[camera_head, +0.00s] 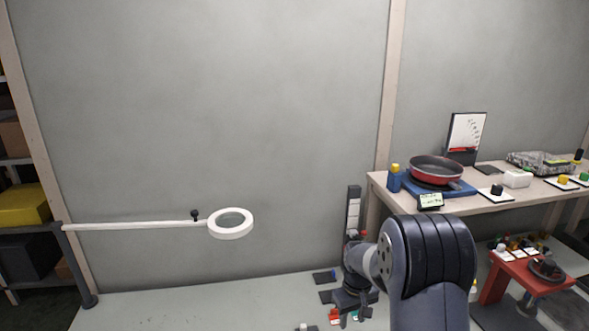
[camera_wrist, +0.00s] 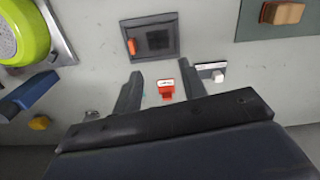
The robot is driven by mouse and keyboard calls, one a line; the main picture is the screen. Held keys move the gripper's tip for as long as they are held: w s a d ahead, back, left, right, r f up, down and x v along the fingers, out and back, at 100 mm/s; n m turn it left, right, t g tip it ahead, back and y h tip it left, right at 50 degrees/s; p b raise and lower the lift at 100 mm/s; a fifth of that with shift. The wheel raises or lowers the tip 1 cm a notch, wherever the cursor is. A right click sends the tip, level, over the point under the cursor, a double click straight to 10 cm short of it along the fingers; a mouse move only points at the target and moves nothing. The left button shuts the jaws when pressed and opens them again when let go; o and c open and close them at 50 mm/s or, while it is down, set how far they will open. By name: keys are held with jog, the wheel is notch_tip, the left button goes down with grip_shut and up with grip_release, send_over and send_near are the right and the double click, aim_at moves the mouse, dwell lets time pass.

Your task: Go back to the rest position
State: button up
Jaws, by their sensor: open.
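My gripper (camera_wrist: 158,95) shows in the wrist view with its two dark fingers spread apart, open and with nothing held between them. It points at a pale grey surface. A small red block (camera_wrist: 166,88) lies beyond the fingers, near the right one, and it looks apart from them. In the head view my arm (camera_head: 432,255) rises at the lower right, and its grey and black links hide part of what is behind. I cannot make out the fingertips clearly in the head view.
A bench (camera_head: 470,205) at the right bears a red pan (camera_head: 436,171) and several small items. A red stool (camera_head: 530,278) stands below. A white ring (camera_head: 231,231) on a long arm reaches in from the left. A dark square plate (camera_wrist: 150,38) lies beyond my fingers.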

notch_tip(320, 180, down, 6)
jog(key=shift+s+d+r+b, duration=0.1)
jog(key=shift+s+d+b, duration=0.05)
jog(key=shift+b, duration=1.05)
